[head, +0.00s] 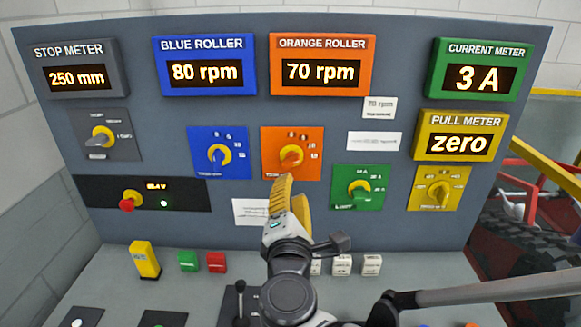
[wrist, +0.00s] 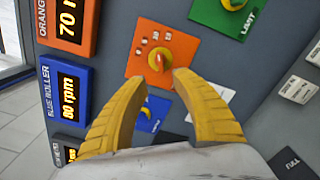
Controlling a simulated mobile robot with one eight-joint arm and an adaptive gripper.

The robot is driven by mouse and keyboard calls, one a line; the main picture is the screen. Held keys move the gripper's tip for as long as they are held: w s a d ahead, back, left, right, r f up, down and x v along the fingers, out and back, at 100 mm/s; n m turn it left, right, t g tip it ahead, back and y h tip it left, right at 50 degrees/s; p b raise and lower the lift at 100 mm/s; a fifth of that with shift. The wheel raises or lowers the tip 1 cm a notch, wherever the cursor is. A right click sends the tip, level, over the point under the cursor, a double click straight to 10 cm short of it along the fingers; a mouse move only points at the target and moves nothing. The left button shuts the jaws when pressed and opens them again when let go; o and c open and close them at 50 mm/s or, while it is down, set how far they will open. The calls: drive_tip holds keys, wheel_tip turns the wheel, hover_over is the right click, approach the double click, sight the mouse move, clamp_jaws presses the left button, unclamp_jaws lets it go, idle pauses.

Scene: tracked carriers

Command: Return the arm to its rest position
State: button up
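My gripper (head: 292,190) is in front of the upright control panel (head: 230,120), just below the orange knob plate (head: 272,142) in the head view. In the wrist view its two yellow fingers (wrist: 158,80) stand apart with nothing between them. The orange dial's yellow knob (wrist: 155,57) shows just past the fingertips and looks clear of them. My arm reaches up from the bottom middle of the head view.
Displays read blue roller 80 rpm (head: 205,72), orange roller 70 rpm (head: 320,72) and current 3 A (head: 475,77). A yellow rail (head: 545,165) is at right.

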drive_tip(key=s+d+f+m+g+h, duration=0.2)
drive_tip(key=d+f+m+g, duration=0.1)
drive_tip(key=d+m, duration=0.4)
drive_tip(key=s+d+f+m+g+h, duration=0.1)
drive_tip(key=s+d+f+m+g, duration=0.25)
drive_tip(key=d, duration=0.55)
drive_tip(key=s+d+f+m+g+y, duration=0.2)
drive_tip(key=s+f+m+g+y, duration=0.1)
drive_tip(key=s+m, duration=0.6)
wheel_tip(320, 180, down, 2)
drive_tip(key=m+g, duration=0.1)
drive_tip(key=m, duration=0.3)
drive_tip(key=shift+s+y, duration=0.3)
drive_tip(key=shift+s, duration=0.1)
drive_tip(key=shift+d+f, duration=0.1)
